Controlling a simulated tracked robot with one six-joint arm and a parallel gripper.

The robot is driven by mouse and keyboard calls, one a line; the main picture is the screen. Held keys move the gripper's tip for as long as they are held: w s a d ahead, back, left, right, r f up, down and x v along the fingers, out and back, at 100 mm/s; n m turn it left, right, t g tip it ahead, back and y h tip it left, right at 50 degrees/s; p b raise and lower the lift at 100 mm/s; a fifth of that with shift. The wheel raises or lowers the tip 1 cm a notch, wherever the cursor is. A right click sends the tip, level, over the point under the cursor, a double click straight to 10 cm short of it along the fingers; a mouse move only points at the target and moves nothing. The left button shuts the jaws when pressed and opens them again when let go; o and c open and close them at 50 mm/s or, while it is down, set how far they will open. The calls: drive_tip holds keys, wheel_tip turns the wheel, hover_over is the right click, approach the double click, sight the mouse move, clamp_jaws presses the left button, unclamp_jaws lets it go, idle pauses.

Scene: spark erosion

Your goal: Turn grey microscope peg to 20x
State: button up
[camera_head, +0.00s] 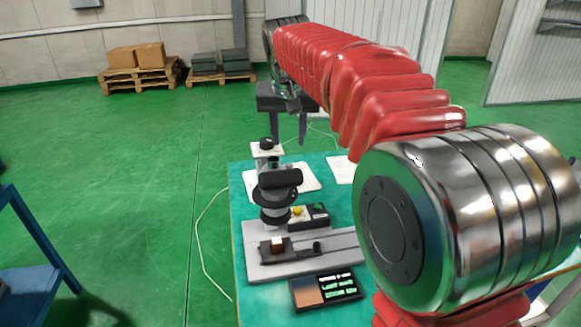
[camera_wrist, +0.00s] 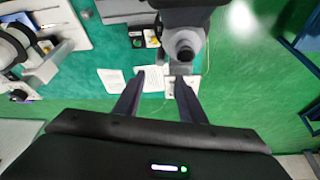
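The microscope (camera_head: 277,195) stands upright on the green-topped table, with a dark round head and a white part with a black knob (camera_head: 267,145) at its back. In the wrist view the microscope (camera_wrist: 185,35) is at the upper right. I cannot clearly pick out the grey peg or any magnification marks. My gripper (camera_head: 288,135) points down just behind the microscope in the head view. Its two dark fingers, also in the wrist view (camera_wrist: 161,78), are spread apart with nothing between them. The right fingertip overlaps the microscope's white part in the picture; I cannot tell if they touch.
A grey base plate (camera_head: 265,268) with a small dark fixture and a black tray (camera_head: 325,290) sit on the table (camera_head: 239,210). White sheets (camera_wrist: 116,81) lie flat. A blue cart (camera_head: 30,270) stands at the left.

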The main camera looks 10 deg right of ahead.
sight(289, 165)
drive_tip(key=x, duration=1.3)
drive_tip(key=shift+w+f, duration=0.1)
drive_tip(key=shift+f, duration=0.3)
drive_tip(key=shift+c, duration=0.6)
clamp_jaws()
